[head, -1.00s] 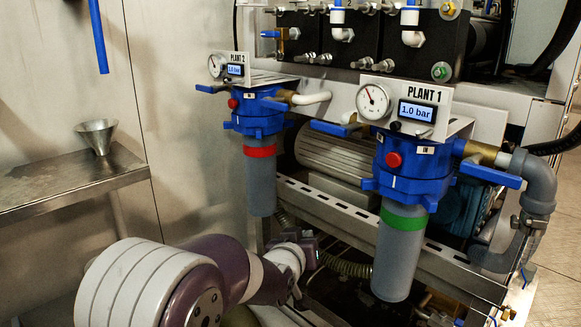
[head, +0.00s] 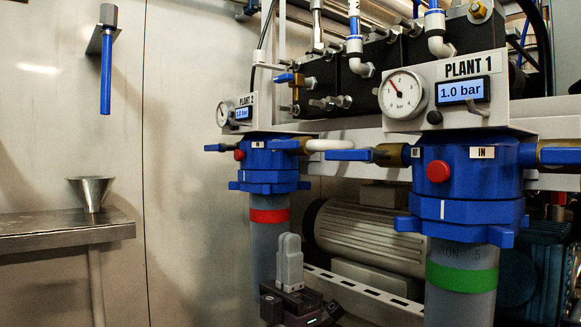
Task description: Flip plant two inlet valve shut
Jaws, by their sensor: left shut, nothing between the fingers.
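The plant two unit is a blue filter head (head: 268,172) with a red button, above a grey canister with a red band (head: 269,216). A blue lever (head: 284,144) sits on its right side by a brass fitting, near a small label (head: 257,145) too small to read surely. Another blue lever (head: 219,147) sticks out on its left side. My left gripper (head: 289,240) is shut and empty, its grey fingers pointing up. It is below the right lever, in front of the canister's right edge, apart from the lever. My right gripper is out of view.
The plant one filter (head: 468,185) stands close on the right, with its blue lever (head: 348,155) reaching toward plant two. A white pipe (head: 330,145) runs beside it. A metal shelf (head: 65,232) with a funnel (head: 91,193) is at left. The wall between is clear.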

